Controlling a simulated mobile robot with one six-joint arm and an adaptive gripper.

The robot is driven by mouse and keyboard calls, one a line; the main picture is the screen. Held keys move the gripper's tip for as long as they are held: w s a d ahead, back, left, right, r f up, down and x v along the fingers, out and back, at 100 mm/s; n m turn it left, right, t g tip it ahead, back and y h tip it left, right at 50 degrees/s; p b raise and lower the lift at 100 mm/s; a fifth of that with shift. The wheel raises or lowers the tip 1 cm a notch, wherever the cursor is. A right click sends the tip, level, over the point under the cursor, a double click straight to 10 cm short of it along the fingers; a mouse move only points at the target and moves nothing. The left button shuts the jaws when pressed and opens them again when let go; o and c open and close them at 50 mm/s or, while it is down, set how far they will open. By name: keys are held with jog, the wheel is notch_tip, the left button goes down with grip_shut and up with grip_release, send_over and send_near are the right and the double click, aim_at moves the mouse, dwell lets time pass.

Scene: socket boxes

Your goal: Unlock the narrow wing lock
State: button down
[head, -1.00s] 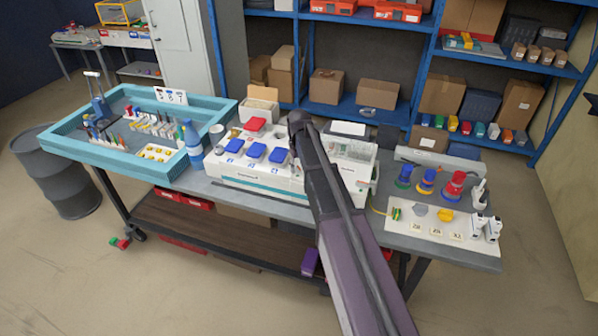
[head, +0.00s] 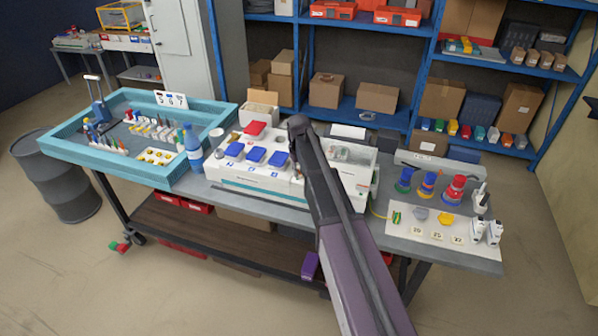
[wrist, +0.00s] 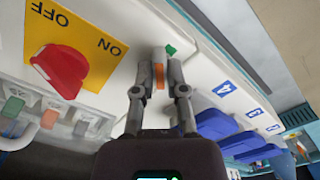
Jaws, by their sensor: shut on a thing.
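My gripper (wrist: 162,72) is shut on a slim grey piece at the white panel in the wrist view, which appears to be the narrow wing lock (wrist: 158,54). An orange strip shows between the fingers and a green patch shows just beyond the right fingertip. The fingers hide most of the lock, so I cannot tell its exact turn. In the head view my arm reaches to the white socket box (head: 255,183), and its end covers the lock there.
A red knob (wrist: 58,70) on a yellow ON/OFF plate sits left of my gripper. Blue covers (wrist: 232,130) with numbered labels lie to the right. A blue bottle (head: 193,150) stands left of the box. Coloured plugs (head: 427,184) stand on the bench to the right.

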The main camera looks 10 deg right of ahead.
jog(key=m, duration=0.4)
jog(key=shift+m, duration=2.1)
jog(key=c, duration=0.7)
grip_release()
jog(key=shift+n, duration=0.4)
